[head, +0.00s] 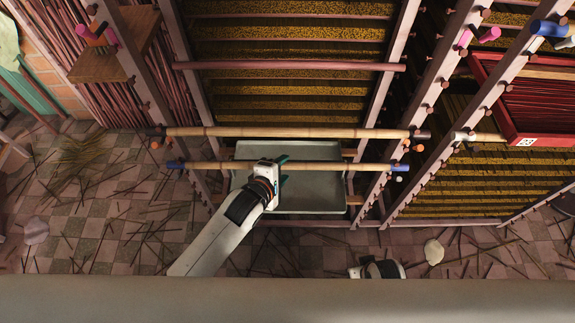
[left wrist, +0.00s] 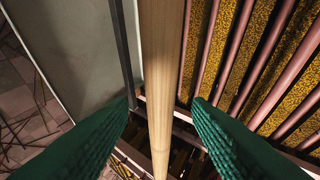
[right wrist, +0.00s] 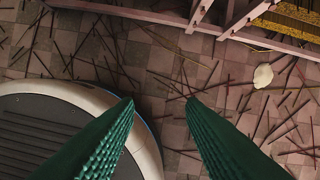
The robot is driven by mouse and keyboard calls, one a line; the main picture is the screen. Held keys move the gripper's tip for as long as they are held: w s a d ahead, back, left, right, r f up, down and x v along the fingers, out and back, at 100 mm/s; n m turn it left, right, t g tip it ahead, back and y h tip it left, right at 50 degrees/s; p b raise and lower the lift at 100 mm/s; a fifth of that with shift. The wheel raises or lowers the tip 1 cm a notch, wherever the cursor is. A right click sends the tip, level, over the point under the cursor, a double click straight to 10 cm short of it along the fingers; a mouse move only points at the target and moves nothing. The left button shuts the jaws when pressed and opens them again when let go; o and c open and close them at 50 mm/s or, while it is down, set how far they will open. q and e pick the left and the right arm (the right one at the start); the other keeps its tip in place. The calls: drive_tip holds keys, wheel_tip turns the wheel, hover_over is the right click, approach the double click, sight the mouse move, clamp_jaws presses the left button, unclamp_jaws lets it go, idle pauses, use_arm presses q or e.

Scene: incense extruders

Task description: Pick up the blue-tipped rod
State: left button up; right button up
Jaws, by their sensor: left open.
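The blue-tipped rod (head: 335,167) is a long pale wooden pole lying level across the front of the rack, with a blue tip at each end. My left gripper (head: 284,170) is at the rod, near its middle. In the left wrist view the rod (left wrist: 163,60) runs between the two green fingers of the left gripper (left wrist: 161,103), which stand apart on either side with gaps. My right gripper (right wrist: 161,102) is open and empty over the floor, away from the rod. Its fingers are not clear in the head view.
A dark-tipped rod (head: 300,132) lies parallel just beyond the blue-tipped one. A grey-green tray (head: 318,204) sits below and behind the left gripper. Rack posts (head: 372,185) stand at both sides. A red crate (head: 497,105) is at right. Loose sticks litter the tiled floor.

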use_arm(q)
clamp_jaws()
drive_tip(key=shift+r, duration=0.15)
